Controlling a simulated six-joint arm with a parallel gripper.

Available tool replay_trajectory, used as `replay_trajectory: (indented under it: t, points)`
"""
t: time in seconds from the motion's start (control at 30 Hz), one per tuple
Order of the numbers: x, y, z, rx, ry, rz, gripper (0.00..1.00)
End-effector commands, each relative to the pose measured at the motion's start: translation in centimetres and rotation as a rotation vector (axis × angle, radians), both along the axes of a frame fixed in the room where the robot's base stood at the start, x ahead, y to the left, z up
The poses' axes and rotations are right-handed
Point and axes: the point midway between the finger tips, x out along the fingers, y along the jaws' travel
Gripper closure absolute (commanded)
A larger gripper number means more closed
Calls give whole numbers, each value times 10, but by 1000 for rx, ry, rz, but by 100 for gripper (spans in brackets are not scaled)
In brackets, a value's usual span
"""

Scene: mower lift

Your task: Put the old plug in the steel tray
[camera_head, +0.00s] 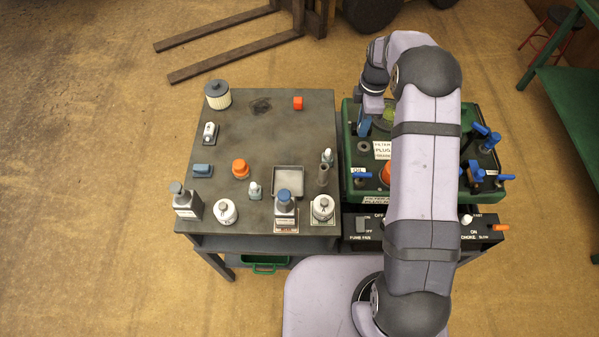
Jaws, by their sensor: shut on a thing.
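My gripper (370,106) points down over the back left of the green-edged mower deck (347,150), to the right of the bench and away from the tray. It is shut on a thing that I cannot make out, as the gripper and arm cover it. A blue-grey piece (363,124) shows just below the gripper. I cannot pick out the old plug for certain. Small white-topped plug-like parts stand on the bench, one near the tray's left side (254,190) and one behind its right (327,156).
The bench (265,125) also bears a large filter (217,95), an orange cap (240,169), an orange block (298,103) and several bottles along the front. The bench's back middle is mostly clear.

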Motion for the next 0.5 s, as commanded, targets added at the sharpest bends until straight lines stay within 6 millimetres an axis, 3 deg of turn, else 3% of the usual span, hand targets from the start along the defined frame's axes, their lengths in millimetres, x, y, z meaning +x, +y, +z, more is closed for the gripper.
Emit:
replay_trajectory:
  t: [0.27,0.4,0.5]
  points:
    - [10,103,-3,0,-5,196,100]
    - [-8,163,0,0,-3,315,100]
    - [-26,196,-1,0,-3,387,100]
